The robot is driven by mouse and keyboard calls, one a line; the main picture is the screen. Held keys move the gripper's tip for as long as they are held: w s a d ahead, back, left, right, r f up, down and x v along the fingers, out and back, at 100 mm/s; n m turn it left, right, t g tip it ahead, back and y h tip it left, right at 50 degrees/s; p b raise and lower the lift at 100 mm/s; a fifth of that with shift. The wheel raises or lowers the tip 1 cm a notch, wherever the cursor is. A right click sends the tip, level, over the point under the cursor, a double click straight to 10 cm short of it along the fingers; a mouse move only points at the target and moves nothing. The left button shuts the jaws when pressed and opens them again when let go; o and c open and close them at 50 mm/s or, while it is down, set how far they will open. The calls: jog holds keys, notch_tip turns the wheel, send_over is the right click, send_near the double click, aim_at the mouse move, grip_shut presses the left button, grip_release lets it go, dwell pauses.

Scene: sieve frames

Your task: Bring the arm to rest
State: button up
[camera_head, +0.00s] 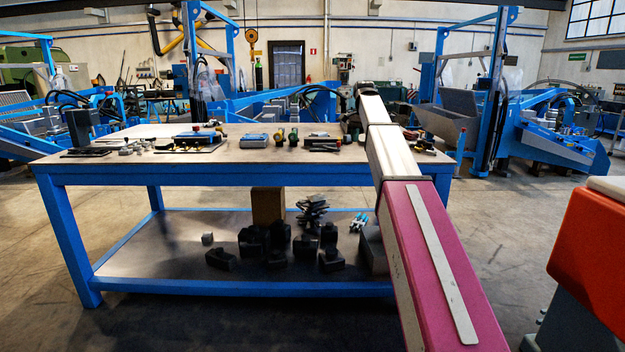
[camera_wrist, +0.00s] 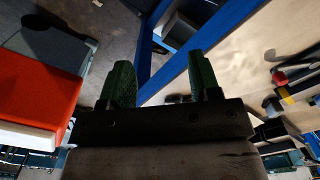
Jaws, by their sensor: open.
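My gripper (camera_wrist: 160,76) shows in the wrist view with its two green fingers spread apart and nothing between them. It is near the blue edge of the workbench (camera_wrist: 225,40), whose wooden top lies to the right in that view. In the head view my arm, with magenta and silver-white links, reaches forward from the lower right over the right part of the workbench (camera_head: 250,174). The far end of the arm is foreshortened there, and the fingers cannot be made out.
Small tools and parts lie along the tabletop, including a blue-grey box (camera_head: 254,140) and a dark upright block (camera_head: 80,128). Black parts (camera_head: 265,245) and a brown box (camera_head: 268,206) sit on the lower shelf. Blue machines (camera_head: 545,135) stand behind. Floor left of the bench is clear.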

jog(key=s+f+n, duration=0.1)
jog(key=s+f, duration=0.4)
jog(key=f, duration=0.5)
jog(key=s+f+n, duration=0.2)
jog(key=s+f, duration=0.3)
jog(key=f, duration=0.4)
jog(key=s+f+n, duration=0.1)
jog(key=s+f, duration=0.3)
jog(key=f, duration=0.6)
jog(key=s+f+n, duration=0.4)
jog(key=s+f, duration=1.5)
jog(key=s, duration=0.3)
jog(key=shift+s+n, duration=0.25)
jog(key=shift+n, duration=0.05)
